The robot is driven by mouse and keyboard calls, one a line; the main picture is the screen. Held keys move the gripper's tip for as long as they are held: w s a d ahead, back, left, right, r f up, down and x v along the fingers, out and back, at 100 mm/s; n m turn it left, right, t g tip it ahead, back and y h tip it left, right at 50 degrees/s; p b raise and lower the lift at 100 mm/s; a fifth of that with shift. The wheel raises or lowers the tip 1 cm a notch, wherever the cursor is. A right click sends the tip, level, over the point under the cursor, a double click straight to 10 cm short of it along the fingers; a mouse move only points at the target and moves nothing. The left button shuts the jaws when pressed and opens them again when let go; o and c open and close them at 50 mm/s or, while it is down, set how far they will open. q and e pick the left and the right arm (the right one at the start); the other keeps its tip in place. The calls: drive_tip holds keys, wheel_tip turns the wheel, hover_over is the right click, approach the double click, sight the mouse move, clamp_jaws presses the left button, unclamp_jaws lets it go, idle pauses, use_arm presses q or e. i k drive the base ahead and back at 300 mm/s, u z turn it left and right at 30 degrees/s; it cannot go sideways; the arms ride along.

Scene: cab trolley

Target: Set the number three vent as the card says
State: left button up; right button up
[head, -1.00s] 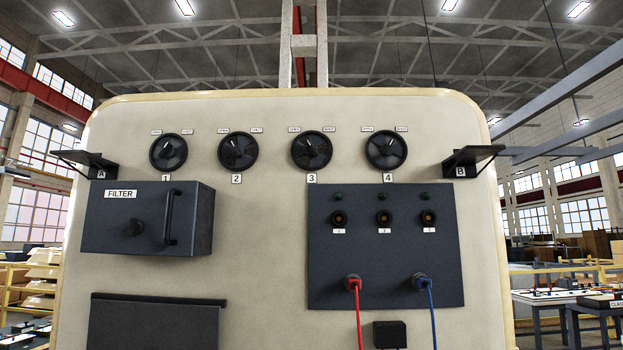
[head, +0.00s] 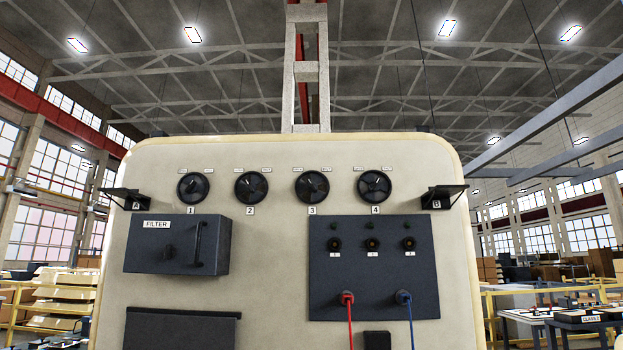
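The number three vent (head: 312,187) is a round black knob in the row of vents near the top of the cream panel, with the label 3 (head: 312,211) below it. Two small labels, too small to read now, sit above it. Its pointer appears near upright; the exact angle is hard to tell. Vents 1 (head: 193,187), 2 (head: 251,187) and 4 (head: 375,186) stand in the same row. No card with a vent setting can be made out. Neither gripper is in view.
A grey FILTER box (head: 176,245) with a handle juts out at left. Shelves A (head: 128,197) and B (head: 442,196) stick out at the sides. A dark socket panel (head: 373,285) holds red (head: 350,318) and blue (head: 409,318) cables. Tables stand at right.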

sight(312, 186)
drive_tip(key=k, duration=0.7)
drive_tip(key=u, duration=0.95)
drive_tip(key=i, duration=1.35)
drive_tip(key=z, duration=0.2)
